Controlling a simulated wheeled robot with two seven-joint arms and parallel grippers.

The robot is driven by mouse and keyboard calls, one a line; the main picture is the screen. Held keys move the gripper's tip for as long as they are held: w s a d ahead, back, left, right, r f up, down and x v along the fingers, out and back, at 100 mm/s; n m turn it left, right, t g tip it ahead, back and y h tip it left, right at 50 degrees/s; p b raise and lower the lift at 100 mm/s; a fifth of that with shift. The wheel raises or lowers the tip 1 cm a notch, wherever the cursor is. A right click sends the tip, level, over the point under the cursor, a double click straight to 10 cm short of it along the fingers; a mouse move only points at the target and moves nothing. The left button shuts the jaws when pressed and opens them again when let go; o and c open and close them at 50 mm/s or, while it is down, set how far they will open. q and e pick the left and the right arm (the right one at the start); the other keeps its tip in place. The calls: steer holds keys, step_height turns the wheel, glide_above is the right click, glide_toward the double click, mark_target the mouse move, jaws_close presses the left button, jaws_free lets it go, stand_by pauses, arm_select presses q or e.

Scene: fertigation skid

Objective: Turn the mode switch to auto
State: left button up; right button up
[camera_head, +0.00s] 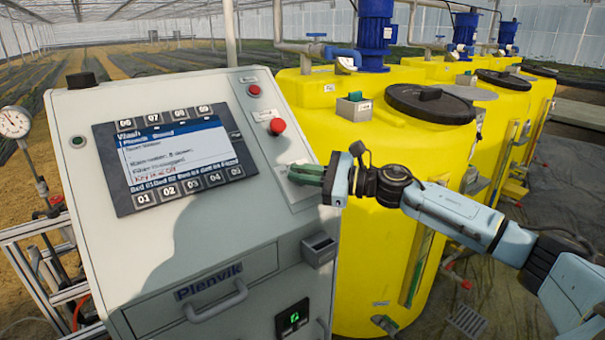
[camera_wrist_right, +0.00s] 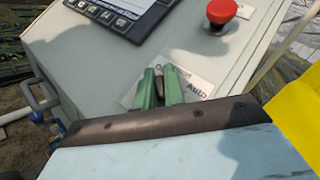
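The mode switch (camera_wrist_right: 160,88) shows as a small dark knob on a pale label plate (camera_wrist_right: 196,82) on the grey control cabinet's sloping face. The word "Auto" is readable at the plate's right, and part of another word shows above the knob. My right gripper (camera_head: 307,174) reaches in from the right at the plate. In the right wrist view its green fingers (camera_wrist_right: 160,90) stand close on both sides of the knob and appear shut on it. The fingers hide most of the knob, so its exact angle cannot be told. My left gripper is not in view.
A red stop button (camera_head: 277,126) and a smaller red button (camera_head: 254,90) sit above the plate. A screen with keys (camera_head: 170,155) is to the left. A small box (camera_head: 319,248) juts out below. Yellow tanks (camera_head: 385,150) stand close behind on the right.

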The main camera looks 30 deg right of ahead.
jaws_close()
